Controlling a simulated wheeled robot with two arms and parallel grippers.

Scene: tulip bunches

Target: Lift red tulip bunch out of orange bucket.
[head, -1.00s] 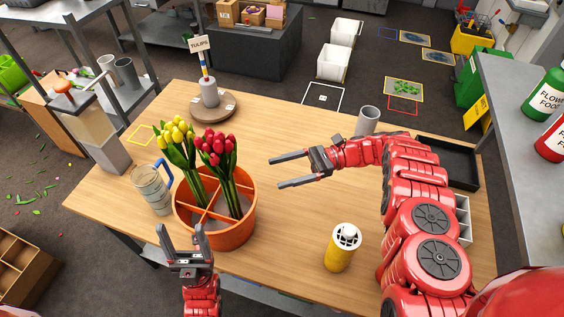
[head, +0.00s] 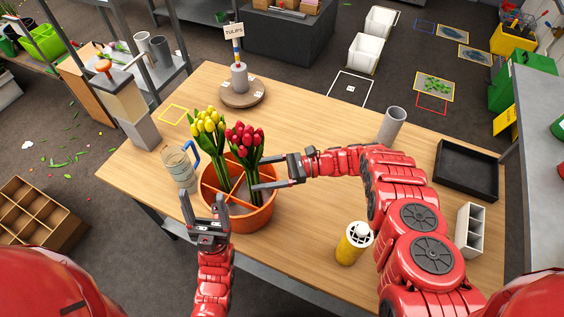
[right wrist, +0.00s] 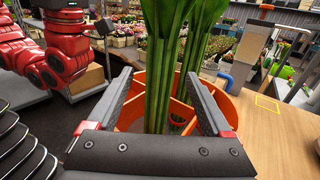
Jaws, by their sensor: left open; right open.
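The red tulip bunch (head: 246,148) stands upright in the orange bucket (head: 238,218), in its right-hand back part. The yellow tulip bunch (head: 209,130) stands beside it on the left. My right gripper (head: 257,174) is open at the red bunch's stems, coming from the right. In the right wrist view, green stems (right wrist: 160,85) rise between its two open fingers (right wrist: 165,100), with the orange bucket wall (right wrist: 133,105) behind and below. My left gripper (head: 203,209) is open and empty at the bucket's front left, fingers pointing up.
A clear pitcher with a blue handle (head: 181,167) stands left of the bucket. A yellow shaker (head: 353,243) stands front right. A grey cup (head: 391,125) and black tray (head: 467,170) are at the right. A tulip sign on a round stand (head: 241,92) is at the back.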

